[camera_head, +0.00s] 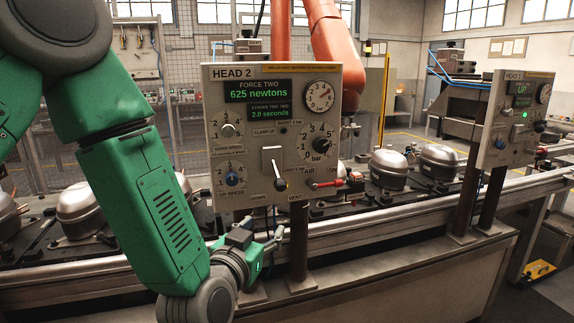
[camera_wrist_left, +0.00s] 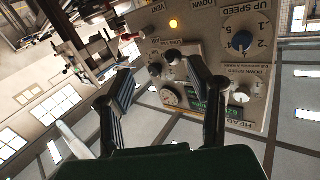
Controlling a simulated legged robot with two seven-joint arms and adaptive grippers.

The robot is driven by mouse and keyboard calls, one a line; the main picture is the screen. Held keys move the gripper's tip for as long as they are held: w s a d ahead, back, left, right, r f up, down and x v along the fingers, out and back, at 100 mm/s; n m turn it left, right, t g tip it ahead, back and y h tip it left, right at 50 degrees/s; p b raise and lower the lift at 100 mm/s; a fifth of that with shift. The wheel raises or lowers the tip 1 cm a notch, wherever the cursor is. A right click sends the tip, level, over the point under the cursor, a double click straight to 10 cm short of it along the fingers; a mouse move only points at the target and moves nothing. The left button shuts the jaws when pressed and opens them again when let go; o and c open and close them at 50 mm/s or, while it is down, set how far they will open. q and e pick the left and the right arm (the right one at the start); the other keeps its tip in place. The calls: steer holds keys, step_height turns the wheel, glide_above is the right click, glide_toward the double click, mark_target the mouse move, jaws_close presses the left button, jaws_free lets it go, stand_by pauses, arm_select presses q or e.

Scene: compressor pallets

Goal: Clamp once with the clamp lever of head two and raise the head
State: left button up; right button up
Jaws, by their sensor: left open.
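The head two panel (camera_head: 222,140) stands upright in the middle of the head view. It reads "625 newtons" and "2.0 seconds". Its clamp lever (camera_head: 276,168), with a dark ball end, hangs down and slightly right between the "DOWN" and "VENT" labels. My left gripper (camera_head: 274,238) is open and empty, below the panel's lower edge and apart from the lever. In the left wrist view the panel (camera_wrist_left: 255,50) appears upside down beyond my open fingers (camera_wrist_left: 156,74). My right gripper is not in view.
A red-handled air valve (camera_head: 326,184) sticks out at the panel's lower right. The head one panel (camera_head: 497,130) stands farther right. Compressors (camera_head: 389,169) sit on the line behind. A metal rail (camera_head: 350,217) and post (camera_head: 299,245) are near my left gripper.

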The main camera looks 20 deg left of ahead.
mark_target(281, 188)
arm_select(q)
steer(key=shift+t, duration=0.4)
steer(key=w+r, duration=0.1)
steer(key=w, duration=0.3)
steer(key=w+r+p, duration=0.1)
steer(key=w, duration=0.4)
steer(key=w+r, duration=0.1)
steer(key=w, duration=0.3)
steer(key=shift+w+r+p, duration=0.15)
steer(key=shift+p, duration=0.2)
steer(key=shift+w+a, duration=0.3)
steer(key=shift+w, duration=0.1)
steer(key=shift+a, duration=0.25)
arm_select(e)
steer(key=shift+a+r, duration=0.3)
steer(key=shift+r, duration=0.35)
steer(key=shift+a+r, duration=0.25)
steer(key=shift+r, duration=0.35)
arm_select(q)
steer(key=shift+d, duration=0.2)
jaws_close()
steer(key=shift+d, duration=0.15)
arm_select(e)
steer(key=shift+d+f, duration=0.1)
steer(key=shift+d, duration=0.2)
arm_select(q)
steer(key=shift+w, duration=0.1)
